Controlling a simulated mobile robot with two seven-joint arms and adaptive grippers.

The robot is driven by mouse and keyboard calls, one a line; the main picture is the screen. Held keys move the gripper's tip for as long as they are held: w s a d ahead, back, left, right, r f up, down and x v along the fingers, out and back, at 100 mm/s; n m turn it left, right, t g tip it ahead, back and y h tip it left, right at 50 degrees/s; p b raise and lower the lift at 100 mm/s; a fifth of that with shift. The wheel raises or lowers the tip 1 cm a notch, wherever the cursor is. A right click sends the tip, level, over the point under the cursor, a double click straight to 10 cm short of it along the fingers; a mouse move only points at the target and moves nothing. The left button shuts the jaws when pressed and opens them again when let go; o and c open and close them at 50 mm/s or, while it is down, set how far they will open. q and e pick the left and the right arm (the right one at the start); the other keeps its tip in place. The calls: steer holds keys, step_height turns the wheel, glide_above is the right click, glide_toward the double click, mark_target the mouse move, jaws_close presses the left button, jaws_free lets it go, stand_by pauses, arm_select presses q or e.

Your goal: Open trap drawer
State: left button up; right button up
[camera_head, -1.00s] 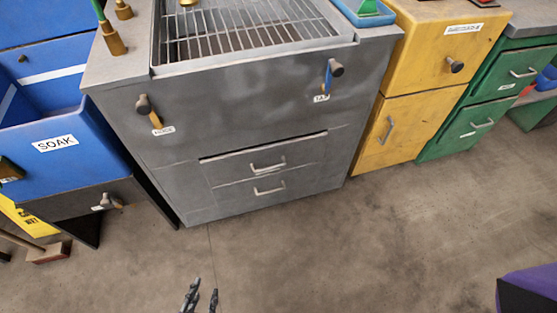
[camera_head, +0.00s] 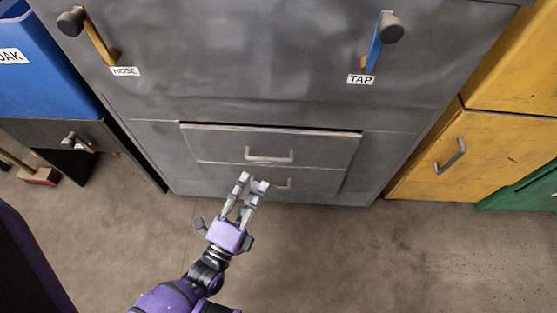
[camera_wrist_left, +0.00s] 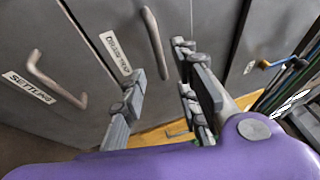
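The trap drawer is the upper of two low grey drawers (camera_head: 215,145), with a dark gap along its top edge. Its bar handle (camera_head: 269,158) also shows in the left wrist view (camera_wrist_left: 156,45), beside a partly legible label ending in "TRAP" (camera_wrist_left: 115,53). My left gripper (camera_head: 252,181) is open and empty, its fingertips just below that handle in the head view. In the left wrist view the handle shows beyond the gap between the fingers (camera_wrist_left: 160,68); contact cannot be told. My right gripper is not in view.
The lower drawer, labelled "SETTLING" (camera_wrist_left: 45,88), has its handle (camera_head: 282,184) close to my fingers. HOSE (camera_head: 100,40) and TAP (camera_head: 376,50) levers stick out above. A yellow cabinet (camera_head: 490,150) stands right and a blue SOAK bin (camera_head: 45,75) left. The floor in front is clear.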

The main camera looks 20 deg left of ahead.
arm_select(q)
steer(key=a+b+x, duration=0.1)
steer(key=x, duration=0.6)
steer(key=shift+w+d, duration=0.4)
steer(key=shift+d, duration=0.15)
steer(key=shift+c, duration=0.4)
jaws_close()
